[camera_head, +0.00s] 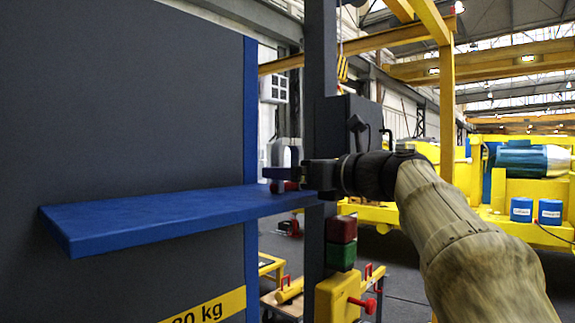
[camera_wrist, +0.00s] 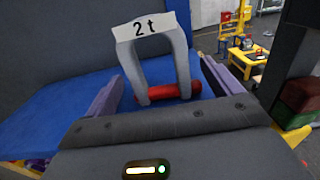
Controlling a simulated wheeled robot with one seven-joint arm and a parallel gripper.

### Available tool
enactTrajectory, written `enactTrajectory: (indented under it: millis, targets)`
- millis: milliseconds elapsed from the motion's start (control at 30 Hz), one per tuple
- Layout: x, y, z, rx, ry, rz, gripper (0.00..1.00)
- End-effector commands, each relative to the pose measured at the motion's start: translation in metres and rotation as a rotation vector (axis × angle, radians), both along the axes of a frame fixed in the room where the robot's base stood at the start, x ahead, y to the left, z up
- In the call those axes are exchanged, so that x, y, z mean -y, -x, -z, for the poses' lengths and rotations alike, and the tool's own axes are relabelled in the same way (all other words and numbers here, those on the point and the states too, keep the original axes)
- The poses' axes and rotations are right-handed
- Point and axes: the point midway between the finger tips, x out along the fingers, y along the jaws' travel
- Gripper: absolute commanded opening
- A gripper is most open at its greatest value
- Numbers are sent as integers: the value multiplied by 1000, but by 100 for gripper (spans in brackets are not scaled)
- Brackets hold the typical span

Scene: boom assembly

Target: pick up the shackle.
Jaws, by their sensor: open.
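The shackle (camera_wrist: 181,60) is a grey bow with a red pin (camera_wrist: 168,92) across its lower end and a white "2 t" label on top. It stands upright on the blue shelf (camera_wrist: 50,112). My gripper (camera_wrist: 161,70) is open in the wrist view, with one purple finger on each side of the shackle and gaps to both legs. In the head view the shackle (camera_head: 286,153) is at the shelf's right end, partly hidden by my gripper (camera_head: 272,174), which reaches in from the right at the height of its lower part.
A dark post (camera_head: 321,100) stands right behind the shelf's right end. A dark panel (camera_head: 120,100) rises behind the shelf. Red and green blocks (camera_head: 341,230) are below my wrist. The shelf's left part is bare.

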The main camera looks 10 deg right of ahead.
Motion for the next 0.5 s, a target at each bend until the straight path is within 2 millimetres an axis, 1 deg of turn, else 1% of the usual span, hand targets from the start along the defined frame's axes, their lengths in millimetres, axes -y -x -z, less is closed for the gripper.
enactTrajectory:
  millis: [33, 100, 200, 300, 500]
  targets:
    - [-3, -5, -7, -1, 0, 0, 91]
    - [-9, -11, -9, -1, 0, -1, 91]
    - [-16, -24, -9, -4, -2, 1, 91]
    - [-21, -31, -8, -1, 0, 3, 91]
    - [-23, -33, -5, 1, 1, 3, 91]
